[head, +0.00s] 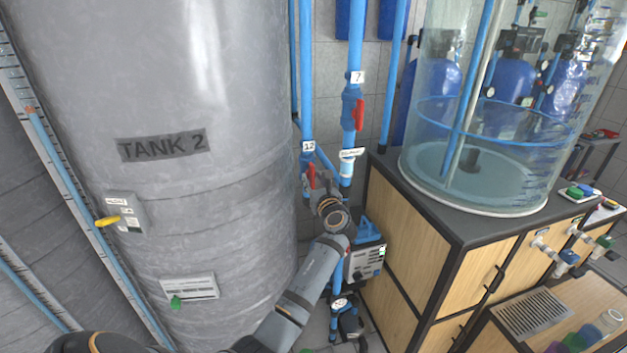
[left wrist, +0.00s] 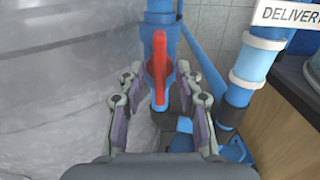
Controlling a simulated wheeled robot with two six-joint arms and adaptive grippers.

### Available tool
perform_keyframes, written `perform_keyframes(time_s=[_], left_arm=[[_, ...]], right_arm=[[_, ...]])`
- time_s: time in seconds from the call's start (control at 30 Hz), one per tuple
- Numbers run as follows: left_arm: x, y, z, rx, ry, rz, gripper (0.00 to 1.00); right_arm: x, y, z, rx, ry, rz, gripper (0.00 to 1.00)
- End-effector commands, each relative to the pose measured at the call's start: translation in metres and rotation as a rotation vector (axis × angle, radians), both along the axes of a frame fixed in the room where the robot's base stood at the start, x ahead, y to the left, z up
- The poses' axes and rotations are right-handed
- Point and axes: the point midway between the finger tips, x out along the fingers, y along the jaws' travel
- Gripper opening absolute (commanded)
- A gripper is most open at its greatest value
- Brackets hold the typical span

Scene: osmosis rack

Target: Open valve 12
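Valve 12 has a red handle (head: 311,174) on a blue vertical pipe, just below the white "12" label (head: 308,147). In the left wrist view the red handle (left wrist: 159,62) looks upright, roughly in line with the pipe. My left gripper (head: 318,186) is at the valve. In the left wrist view my left gripper (left wrist: 161,82) is open, with one finger on each side of the handle and visible gaps between. I cannot tell how deep the handle sits between the fingers. My right gripper is not in view.
The grey Tank 2 (head: 200,80) stands close on the left. A parallel pipe with red valve 7 (head: 359,114) is on the right. A blue and grey pump unit (head: 366,258) sits below. A wooden cabinet (head: 415,240) carrying a clear tank (head: 490,165) stands right.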

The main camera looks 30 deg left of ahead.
Motion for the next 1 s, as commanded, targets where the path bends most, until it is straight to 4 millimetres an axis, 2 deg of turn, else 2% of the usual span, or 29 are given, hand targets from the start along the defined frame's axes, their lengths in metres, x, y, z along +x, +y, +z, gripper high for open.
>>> perform_keyframes(time_s=[0.2,0.4,0.9,1.0], left_arm=[[-0.027,-0.033,-0.002,-0.006,0.001,-0.002,0.35],[-0.043,-0.051,-0.001,-0.003,0.001,-0.001,0.35],[-0.045,-0.052,-0.001,-0.002,0.001,0.000,0.35],[-0.043,-0.054,-0.011,-0.021,0.002,-0.010,0.35]], right_arm=[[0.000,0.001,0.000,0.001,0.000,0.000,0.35],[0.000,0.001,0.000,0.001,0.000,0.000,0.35],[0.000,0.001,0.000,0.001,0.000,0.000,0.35],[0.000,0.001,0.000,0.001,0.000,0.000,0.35]])
